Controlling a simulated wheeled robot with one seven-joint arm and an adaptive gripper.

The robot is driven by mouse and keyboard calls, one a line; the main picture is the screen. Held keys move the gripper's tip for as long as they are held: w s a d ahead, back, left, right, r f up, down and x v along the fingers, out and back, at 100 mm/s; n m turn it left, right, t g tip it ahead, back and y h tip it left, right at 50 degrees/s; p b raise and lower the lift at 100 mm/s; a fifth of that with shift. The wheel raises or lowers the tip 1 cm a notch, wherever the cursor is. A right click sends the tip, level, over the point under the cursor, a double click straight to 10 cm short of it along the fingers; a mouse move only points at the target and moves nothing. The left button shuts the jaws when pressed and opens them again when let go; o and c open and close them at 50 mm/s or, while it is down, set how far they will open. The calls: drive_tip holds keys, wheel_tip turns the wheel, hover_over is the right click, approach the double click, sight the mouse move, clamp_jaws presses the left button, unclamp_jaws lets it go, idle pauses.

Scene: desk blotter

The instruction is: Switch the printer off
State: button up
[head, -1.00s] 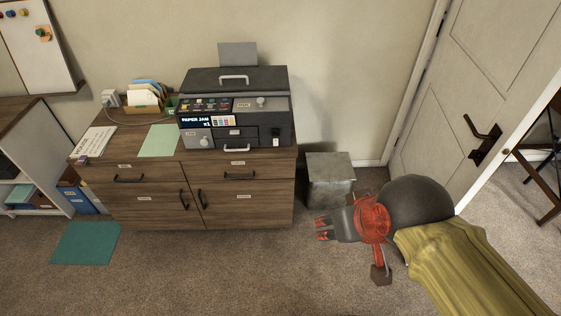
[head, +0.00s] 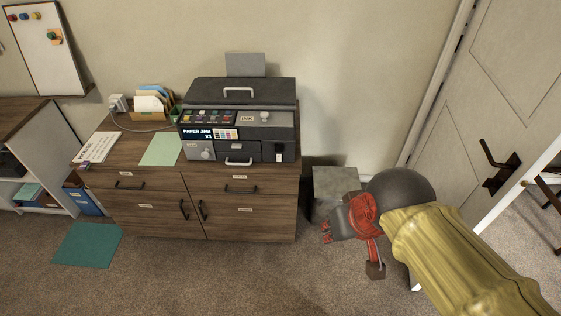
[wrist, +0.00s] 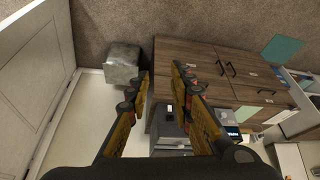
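The dark printer (head: 240,122) stands on a wooden cabinet, lid closed, with a lit screen (head: 197,133) reading "PAPER JAM x1". A small pale switch-like part (head: 279,157) is low on the right of its front; its position is too small to read. In the wrist view the printer (wrist: 168,128) shows between my fingers, partly hidden, with the pale part (wrist: 169,108). My gripper (head: 326,232) is right of the cabinet, apart from the printer and nearer to me. The wrist view shows my gripper (wrist: 160,74) with fingers apart and nothing between them.
The wooden cabinet (head: 245,217) has closed drawers and doors. A grey metal bin (head: 334,181) stands between it and the door (head: 500,100), close behind my gripper. A green paper (head: 162,149) and file holder (head: 152,104) lie left of the printer. Carpet in front is mostly clear.

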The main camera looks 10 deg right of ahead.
drive_tip(key=f+g+p, duration=0.1)
drive_tip(key=w+f+m+g+p, duration=0.1)
drive_tip(key=f, duration=0.1)
drive_tip(key=d+f+g, duration=0.1)
drive_tip(key=shift+w+d+f+y+p, duration=0.1)
drive_tip(key=shift+w+f+y+p, duration=0.2)
drive_tip(key=shift+p, duration=0.1)
drive_tip(key=c, duration=0.5)
drive_tip(key=a+f+m+g+y+p, duration=0.1)
drive_tip(key=w+a+f+m+g+y+p, duration=0.1)
drive_tip(key=f, duration=0.1)
drive_tip(key=f+m+g+y+p, duration=0.1)
drive_tip(key=f+m, duration=0.1)
drive_tip(key=shift+w+a, duration=0.2)
drive_tip(key=shift+a, duration=0.2)
clamp_jaws()
drive_tip(key=w+a+f+m+t+y+p, duration=0.4)
drive_tip(key=w+f+m, duration=0.35)
drive_tip(key=m, duration=0.55)
drive_tip(key=w+a+f+m+t+y+p, duration=0.25)
drive_tip(key=w+f+m+y, duration=0.55)
drive_tip(key=m, duration=0.5)
drive_tip(key=w+d+m+t+h, duration=0.7)
drive_tip(key=w+d+m+t, duration=0.2)
drive_tip(key=w+m, duration=0.6)
drive_tip(key=d+m, duration=0.1)
drive_tip(key=m, duration=0.2)
drive_tip(key=shift+w+d+r+p, duration=0.15)
drive_tip(key=shift+d+r+p, duration=0.2)
drive_tip(key=shift+p, duration=0.05)
